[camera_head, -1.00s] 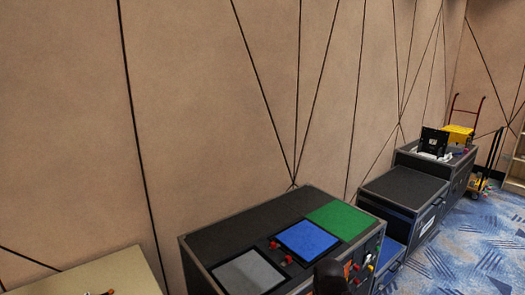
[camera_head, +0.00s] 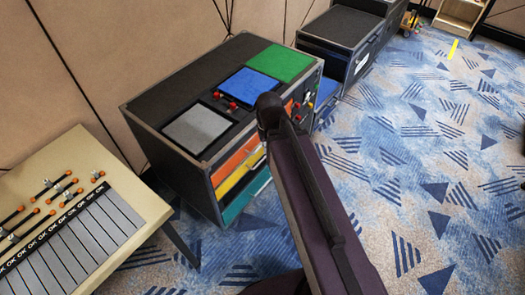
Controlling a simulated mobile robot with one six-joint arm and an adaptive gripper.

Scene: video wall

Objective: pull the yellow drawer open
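The yellow drawer (camera_head: 232,180) is a thin yellow front in the side of a black cabinet (camera_head: 150,95). It sits between an orange drawer (camera_head: 232,160) above and a teal drawer (camera_head: 240,198) below. The drawer fronts look flush with the cabinet, and their right part is hidden behind my dark arm. My arm rises from the bottom of the view and its joint stands in front of the cabinet's right side. My gripper is not in view.
Grey, blue and green panels (camera_head: 281,62) and small red knobs lie on the cabinet top. A table (camera_head: 150,198) with orange-tipped rods stands at lower left. A black case (camera_head: 345,24) stands behind. The patterned carpet on the right is clear.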

